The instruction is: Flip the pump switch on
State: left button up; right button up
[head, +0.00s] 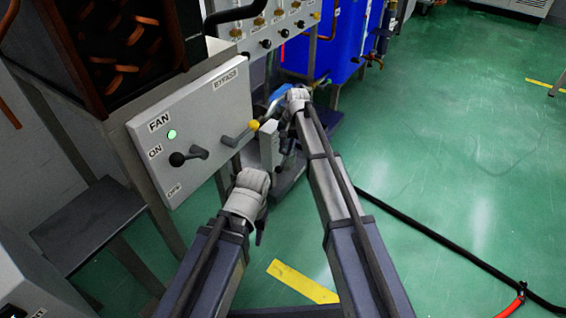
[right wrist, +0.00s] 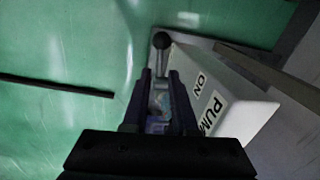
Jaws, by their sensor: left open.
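In the right wrist view a pale grey box (right wrist: 235,95) carries the labels "ON" and a partly hidden "PUM". A black ball-tipped pump switch lever (right wrist: 161,41) stands beside it, just beyond my right fingertips and in line with the gap between them. My right gripper (right wrist: 160,75) is open, its two dark fingers apart, with nothing clearly held. In the head view the right gripper (head: 297,97) is the upper one, above a narrow grey box (head: 269,147); its fingers are hidden. My left gripper (head: 253,184) is lower, open and empty, in front of the fan panel.
The fan panel (head: 205,120) at left has a black lever (head: 188,157) and a lit green lamp. A yellow-knobbed bypass lever (head: 243,132) juts out near the arms. A blue tank (head: 350,40) stands behind. A black hose (head: 440,250) crosses the open green floor at right.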

aim_at(283, 161)
jog(key=f+b, duration=0.4)
jog(key=a+f+b, duration=0.1)
jog(key=f+b, duration=0.1)
jog(key=shift+w+f, duration=0.3)
grip_shut()
dwell(1.2)
